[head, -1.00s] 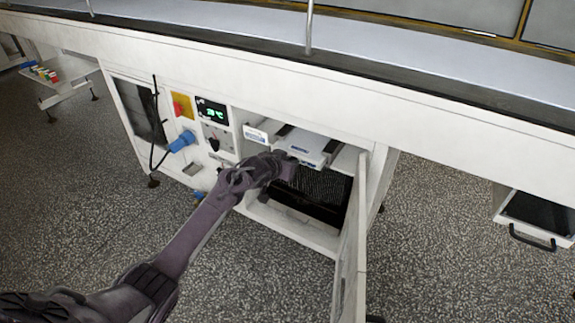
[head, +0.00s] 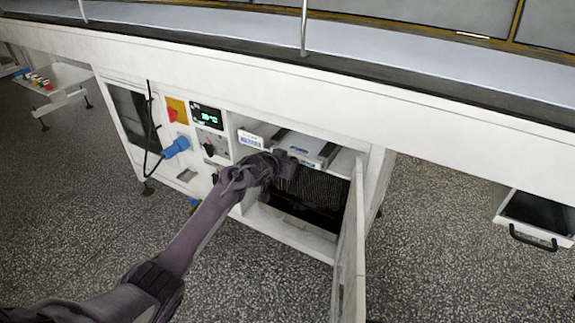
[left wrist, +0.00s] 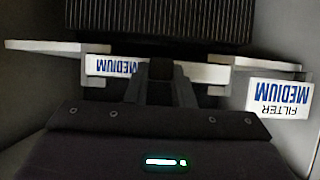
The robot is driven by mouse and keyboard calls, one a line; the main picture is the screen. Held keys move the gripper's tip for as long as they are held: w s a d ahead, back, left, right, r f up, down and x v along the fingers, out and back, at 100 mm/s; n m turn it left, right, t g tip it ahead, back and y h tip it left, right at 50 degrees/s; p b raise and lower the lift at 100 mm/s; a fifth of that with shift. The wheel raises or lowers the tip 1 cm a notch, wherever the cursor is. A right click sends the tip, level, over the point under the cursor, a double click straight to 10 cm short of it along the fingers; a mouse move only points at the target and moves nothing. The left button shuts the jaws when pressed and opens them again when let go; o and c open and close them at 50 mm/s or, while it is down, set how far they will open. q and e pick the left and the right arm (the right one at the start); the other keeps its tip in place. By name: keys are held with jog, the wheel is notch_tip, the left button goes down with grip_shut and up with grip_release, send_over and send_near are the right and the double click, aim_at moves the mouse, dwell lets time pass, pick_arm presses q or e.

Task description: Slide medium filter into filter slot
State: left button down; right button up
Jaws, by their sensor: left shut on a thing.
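The medium filter (head: 316,146) is a flat white frame at the upper opening of the cabinet, partly under the machine's top. In the left wrist view its white front edge carries a blue MEDIUM label (left wrist: 108,66). My left gripper (head: 286,165) is shut on the middle of this front edge; its fingers (left wrist: 160,72) cover part of the label. A FILTER MEDIUM sign (left wrist: 279,97) marks the filter slot and also shows on the cabinet (head: 250,139). The slot's inside and the filter's far end are hidden. My right gripper is not in view.
A black pleated block (head: 318,187) sits in the compartment below the filter. The cabinet door (head: 350,245) stands open on the right. A control panel with a green display (head: 208,117) and a blue plug (head: 176,147) are left of the opening.

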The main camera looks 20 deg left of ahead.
aim_at(294, 156)
pick_arm(q)
jog(key=shift+w+d+b, duration=0.1)
jog(key=shift+w+b, duration=0.3)
jog(key=shift+w, duration=0.15)
jog(key=shift+w+b, duration=0.3)
jog(key=shift+w+d+b, duration=0.15)
jog(key=shift+w+b, duration=0.65)
jog(key=shift+w, duration=0.05)
jog(key=c, duration=1.2)
grip_release()
jog(key=shift+o, duration=0.2)
jog(key=d+p+v, duration=0.1)
jog(key=p+v, duration=0.2)
jog(key=v, duration=0.4)
jog(key=shift+s+a+r, duration=0.2)
jog(key=shift+s+a, duration=0.25)
jog(key=shift+a, duration=0.1)
